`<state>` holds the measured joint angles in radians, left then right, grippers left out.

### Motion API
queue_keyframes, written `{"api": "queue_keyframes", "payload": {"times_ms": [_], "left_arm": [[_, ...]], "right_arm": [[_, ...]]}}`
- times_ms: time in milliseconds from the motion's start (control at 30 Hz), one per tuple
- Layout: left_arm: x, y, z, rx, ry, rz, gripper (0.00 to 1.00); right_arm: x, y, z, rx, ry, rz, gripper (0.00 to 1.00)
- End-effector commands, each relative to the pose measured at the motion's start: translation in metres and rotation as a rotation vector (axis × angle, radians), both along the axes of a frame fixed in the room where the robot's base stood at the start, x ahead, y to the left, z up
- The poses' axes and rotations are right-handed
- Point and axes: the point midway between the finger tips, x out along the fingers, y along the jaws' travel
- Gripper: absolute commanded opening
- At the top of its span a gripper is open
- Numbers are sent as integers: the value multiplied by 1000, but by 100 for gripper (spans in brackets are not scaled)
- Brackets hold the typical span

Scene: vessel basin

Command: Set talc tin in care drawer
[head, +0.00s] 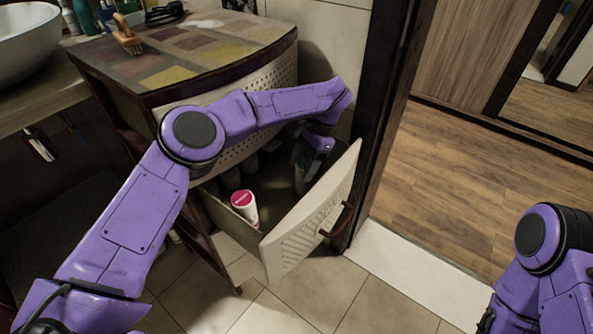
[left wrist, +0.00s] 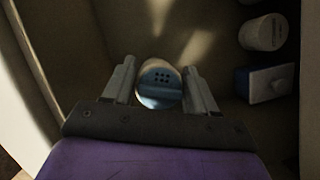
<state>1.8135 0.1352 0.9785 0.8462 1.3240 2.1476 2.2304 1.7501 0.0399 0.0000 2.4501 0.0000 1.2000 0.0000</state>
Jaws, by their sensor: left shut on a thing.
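I cannot tell whether the tin touches the drawer floor. My right arm is at the lower right of the head view, its fingers out of sight.
A white bottle with a pink lid (head: 243,206) stands in the drawer's front left. A white round container (left wrist: 263,33) and a blue-and-white box (left wrist: 271,82) are right of the tin. The cabinet (head: 185,50) holds a wooden brush (head: 126,36) on top. A dark door frame (head: 384,100) stands right.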

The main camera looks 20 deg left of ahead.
Motion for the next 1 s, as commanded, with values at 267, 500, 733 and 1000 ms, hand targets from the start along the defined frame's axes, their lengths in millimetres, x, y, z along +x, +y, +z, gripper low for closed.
{"api": "queue_keyframes", "payload": {"times_ms": [267, 500, 733, 1000], "left_arm": [[-14, 13, -12, 0, 1, 0, 0], [-14, 13, -13, 0, 0, 0, 0], [-14, 13, -15, 1, 1, 0, 83], [-14, 13, -9, 1, 1, 0, 83]], "right_arm": [[0, 0, -1, 0, 0, 0, 0], [0, 0, -3, 0, 0, 0, 0], [0, 0, -4, 0, 0, 0, 0], [0, 0, 2, 0, 0, 0, 0]]}}
